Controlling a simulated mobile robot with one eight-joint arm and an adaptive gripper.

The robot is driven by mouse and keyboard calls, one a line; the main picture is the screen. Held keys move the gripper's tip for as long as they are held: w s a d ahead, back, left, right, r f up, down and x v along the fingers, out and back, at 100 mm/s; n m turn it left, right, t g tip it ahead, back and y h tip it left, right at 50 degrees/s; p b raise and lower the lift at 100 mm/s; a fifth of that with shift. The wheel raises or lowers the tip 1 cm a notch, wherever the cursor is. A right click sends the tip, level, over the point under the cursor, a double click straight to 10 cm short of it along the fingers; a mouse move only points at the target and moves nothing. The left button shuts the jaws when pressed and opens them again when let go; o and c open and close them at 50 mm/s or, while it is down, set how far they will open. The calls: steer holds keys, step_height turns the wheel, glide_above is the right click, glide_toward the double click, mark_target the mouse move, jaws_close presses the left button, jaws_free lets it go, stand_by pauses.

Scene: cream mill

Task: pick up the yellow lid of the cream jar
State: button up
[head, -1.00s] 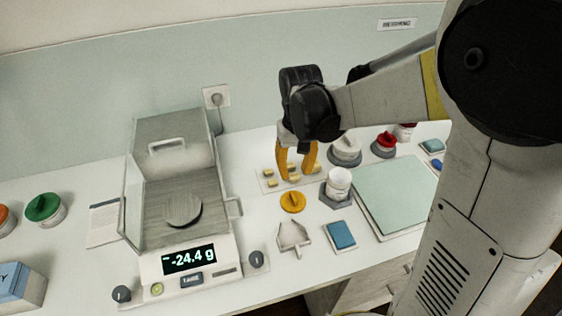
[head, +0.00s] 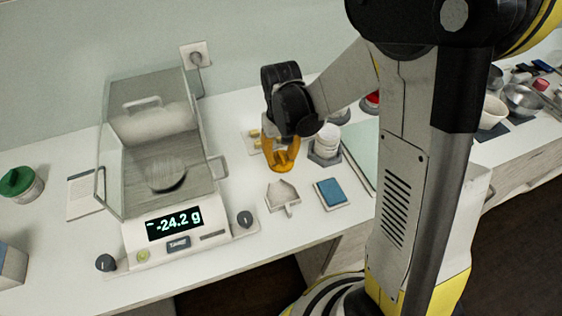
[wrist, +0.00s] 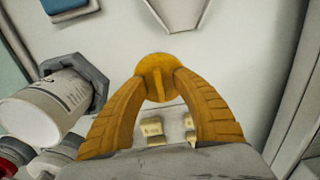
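The yellow lid (head: 281,167) is a small round disc with an upright ridge handle. It lies on the white bench behind the metal scoop. My gripper (head: 283,155) points down at it, and its orange fingers partly cover it in the head view. In the wrist view the lid (wrist: 155,68) lies at the fingertips of my gripper (wrist: 160,83), with its ridge between them. The fingers look open, with a small gap beside the ridge. The open white jar (head: 328,136) stands in a grey hexagonal holder to the right; it also shows in the wrist view (wrist: 45,105).
A scoop (head: 283,194) and a blue pad (head: 331,193) lie in front. A glass-walled balance (head: 165,190) reading -24.2 g stands to the left. A tray with small yellowish blocks (wrist: 152,129) is close behind the lid. A green-lidded jar (head: 20,184) is far left.

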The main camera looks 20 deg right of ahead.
jaws_close()
steer(key=shift+r, duration=0.15)
